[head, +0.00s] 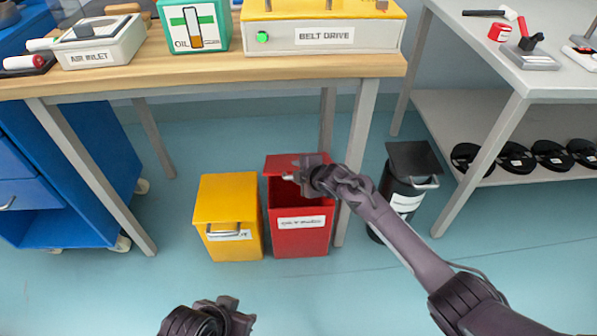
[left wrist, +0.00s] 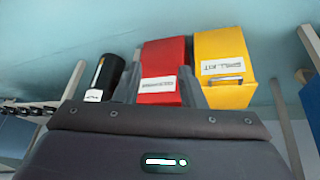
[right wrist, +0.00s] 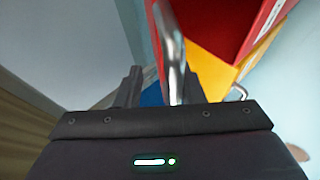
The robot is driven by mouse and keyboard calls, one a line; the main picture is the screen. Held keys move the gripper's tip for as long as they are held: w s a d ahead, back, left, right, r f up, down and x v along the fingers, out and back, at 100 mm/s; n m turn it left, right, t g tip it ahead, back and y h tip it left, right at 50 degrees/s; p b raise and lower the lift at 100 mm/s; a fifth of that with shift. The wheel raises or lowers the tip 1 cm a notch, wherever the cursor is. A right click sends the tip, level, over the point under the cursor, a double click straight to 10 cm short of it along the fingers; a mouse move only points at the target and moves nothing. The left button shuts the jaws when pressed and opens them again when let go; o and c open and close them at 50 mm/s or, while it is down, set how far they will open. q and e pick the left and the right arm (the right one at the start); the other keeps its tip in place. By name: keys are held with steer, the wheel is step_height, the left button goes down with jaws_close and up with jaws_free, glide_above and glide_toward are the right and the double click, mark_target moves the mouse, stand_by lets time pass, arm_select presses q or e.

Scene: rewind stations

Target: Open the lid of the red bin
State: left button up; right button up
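The red bin (head: 300,234) stands on the floor under the workbench, with a white label on its front. Its lid (head: 283,162) is tilted up at the back, and dark red interior shows below it. My right gripper (head: 308,178) is at the lid's front edge and hides part of it. In the right wrist view its fingers (right wrist: 158,90) are apart, with the metal handle bar (right wrist: 171,45) between them, close to the right finger. Firm contact cannot be told. My left gripper (head: 232,312) is low in front of the bins, open and empty, its fingers (left wrist: 160,88) apart.
A yellow bin (head: 228,200) stands close to the left of the red one. A black bin (head: 405,190) is to the right, beyond a bench leg (head: 358,150). The wooden bench top (head: 200,75) is above. The floor in front is clear.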

steer(key=shift+r, duration=0.15)
